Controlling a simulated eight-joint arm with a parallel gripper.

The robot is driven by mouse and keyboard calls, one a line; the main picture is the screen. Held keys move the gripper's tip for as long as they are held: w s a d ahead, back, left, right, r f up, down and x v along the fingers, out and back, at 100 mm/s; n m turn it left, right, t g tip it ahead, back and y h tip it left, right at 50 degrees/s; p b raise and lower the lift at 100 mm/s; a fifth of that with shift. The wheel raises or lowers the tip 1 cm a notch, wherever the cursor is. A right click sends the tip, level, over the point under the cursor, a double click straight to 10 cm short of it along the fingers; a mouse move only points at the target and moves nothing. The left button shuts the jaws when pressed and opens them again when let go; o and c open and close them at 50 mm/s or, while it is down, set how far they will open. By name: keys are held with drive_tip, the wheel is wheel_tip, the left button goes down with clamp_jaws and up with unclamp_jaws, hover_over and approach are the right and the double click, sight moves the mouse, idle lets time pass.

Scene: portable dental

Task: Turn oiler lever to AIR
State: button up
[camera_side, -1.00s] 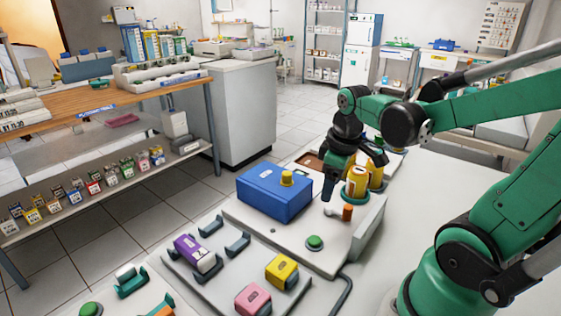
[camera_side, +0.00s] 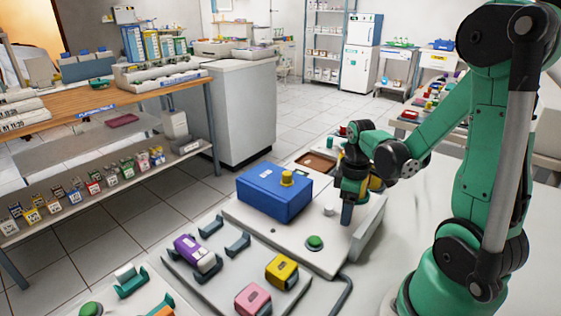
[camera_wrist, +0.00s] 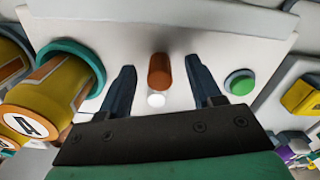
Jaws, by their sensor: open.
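In the side view my gripper (camera_side: 347,214) is low over the right part of the white unit (camera_side: 290,240) and hides the lever. No AIR mark can be read in either view.
A green button (camera_side: 315,242) sits left of my gripper in the side view. A blue box (camera_side: 273,193) with a yellow knob is on the unit. Yellow (camera_side: 281,270) and pink (camera_side: 252,298) blocks lie in front.

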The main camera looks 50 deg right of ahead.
sight(331, 226)
clamp_jaws()
drive_tip(key=shift+a+m, duration=0.1)
drive_tip(key=shift+m, duration=0.2)
drive_tip(key=m, duration=0.1)
drive_tip(key=a+m, duration=0.1)
drive_tip(key=m, duration=0.1)
drive_tip(key=a+m, duration=0.1)
drive_tip(key=m, duration=0.1)
drive_tip(key=shift+w, duration=0.3)
drive_tip(key=shift+w+a+m, duration=0.2)
drive_tip(key=shift+m, duration=0.65)
drive_tip(key=shift+w+a+m, duration=0.15)
drive_tip(key=shift+m, duration=0.65)
drive_tip(key=shift+w+a+m, duration=0.2)
drive_tip(key=shift+m, duration=0.65)
unclamp_jaws()
